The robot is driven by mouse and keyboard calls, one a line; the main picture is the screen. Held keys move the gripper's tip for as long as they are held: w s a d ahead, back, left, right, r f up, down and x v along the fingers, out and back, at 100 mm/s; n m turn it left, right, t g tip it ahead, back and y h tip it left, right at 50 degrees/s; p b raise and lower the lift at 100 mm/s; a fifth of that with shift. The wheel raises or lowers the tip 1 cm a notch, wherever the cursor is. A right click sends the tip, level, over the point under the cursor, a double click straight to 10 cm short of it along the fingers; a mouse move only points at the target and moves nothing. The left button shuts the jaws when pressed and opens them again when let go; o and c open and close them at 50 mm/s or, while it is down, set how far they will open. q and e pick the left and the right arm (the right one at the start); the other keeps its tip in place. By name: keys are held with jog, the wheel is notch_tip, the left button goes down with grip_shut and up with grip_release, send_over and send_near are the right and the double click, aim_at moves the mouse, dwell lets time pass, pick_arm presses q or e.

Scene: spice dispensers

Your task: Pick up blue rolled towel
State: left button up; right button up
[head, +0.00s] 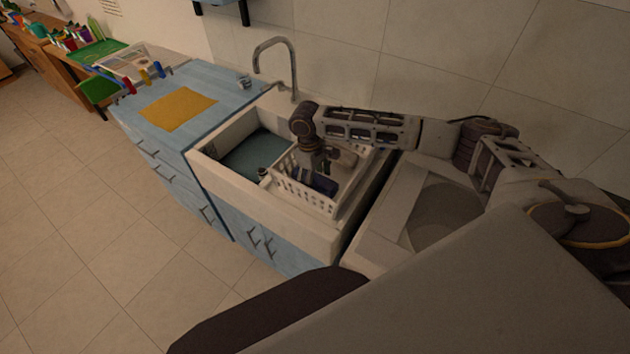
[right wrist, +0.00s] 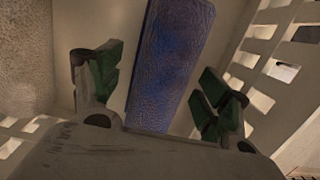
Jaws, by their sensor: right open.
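The blue rolled towel (right wrist: 172,60) lies in a white slatted basket (head: 308,196) that sits in the sink. In the head view only a dark blue part of the towel (head: 323,184) shows, beneath my gripper. My right gripper (right wrist: 158,82) is open, pointing down into the basket, with its green-padded fingers on either side of the towel. No grip on it shows, and I cannot tell how far above it the fingertips are. The right gripper (head: 303,177) also shows in the head view. My left gripper is not in view.
The basket walls (right wrist: 268,60) stand close around my right gripper. A light-coloured item (head: 343,157) lies at the basket's far side. The sink's left part holds a teal surface (head: 255,152). A faucet (head: 276,52) rises behind, and a yellow cloth (head: 178,109) lies on the blue counter.

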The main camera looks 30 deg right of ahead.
aim_at(315, 176)
dwell(0.3)
jog(key=c, duration=1.2)
jog(key=shift+r, duration=0.1)
jog(key=shift+r+b, duration=0.3)
jog(key=shift+r, duration=4.6)
